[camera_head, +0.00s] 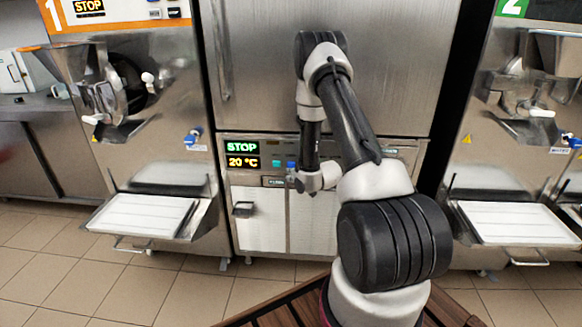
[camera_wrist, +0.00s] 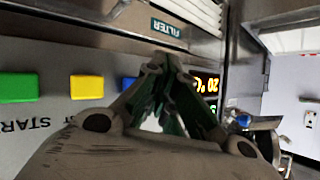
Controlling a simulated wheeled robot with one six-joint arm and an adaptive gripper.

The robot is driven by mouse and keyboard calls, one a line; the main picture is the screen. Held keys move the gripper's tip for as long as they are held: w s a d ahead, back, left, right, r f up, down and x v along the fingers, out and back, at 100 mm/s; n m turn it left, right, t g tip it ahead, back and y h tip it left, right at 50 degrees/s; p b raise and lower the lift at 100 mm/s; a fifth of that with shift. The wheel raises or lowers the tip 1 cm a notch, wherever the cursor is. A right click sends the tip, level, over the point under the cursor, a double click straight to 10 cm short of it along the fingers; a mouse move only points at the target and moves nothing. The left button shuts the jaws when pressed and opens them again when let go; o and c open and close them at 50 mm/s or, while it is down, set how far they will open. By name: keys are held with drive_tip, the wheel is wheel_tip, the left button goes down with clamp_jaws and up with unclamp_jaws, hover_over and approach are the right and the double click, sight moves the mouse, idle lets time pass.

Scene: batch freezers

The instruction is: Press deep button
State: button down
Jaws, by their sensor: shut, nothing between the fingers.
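The control panel (camera_head: 262,146) of the middle cabinet carries a lit display (camera_head: 242,154) reading STOP and 20 °C. A teal button (camera_head: 276,163) and a blue button (camera_head: 291,165) sit right of the display. No deep label is readable. My gripper (camera_wrist: 165,62) is shut and empty, its fingertips between the blue button and the display (camera_wrist: 205,84). I cannot tell whether they touch the panel. Fingers partly hide the blue button.
Machines with white trays stand left (camera_head: 145,214) and right (camera_head: 515,222). A FILTER plate (camera_wrist: 166,28) and vent are below the panel. A cabinet door with a black handle (camera_head: 243,209) is under it. The tiled floor (camera_head: 185,290) in front is clear.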

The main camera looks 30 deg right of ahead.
drive_tip(key=shift+w+d, duration=0.35)
drive_tip(key=shift+w, duration=0.1)
idle(1.2)
drive_tip(key=shift+w+d, duration=0.2)
drive_tip(key=shift+w, duration=0.15)
drive_tip(key=shift+w+d, duration=0.3)
drive_tip(key=shift+w, duration=0.15)
idle(0.6)
drive_tip(key=shift+s+a, duration=0.1)
drive_tip(key=shift+s, duration=0.05)
idle(0.3)
drive_tip(key=shift+s+a, duration=0.45)
drive_tip(key=shift+s, duration=0.2)
drive_tip(key=shift+s, duration=0.1)
drive_tip(key=s+a, duration=0.1)
drive_tip(key=s, duration=0.1)
drive_tip(key=s+a, duration=0.1)
drive_tip(key=s, duration=0.1)
drive_tip(key=shift+a, duration=0.4)
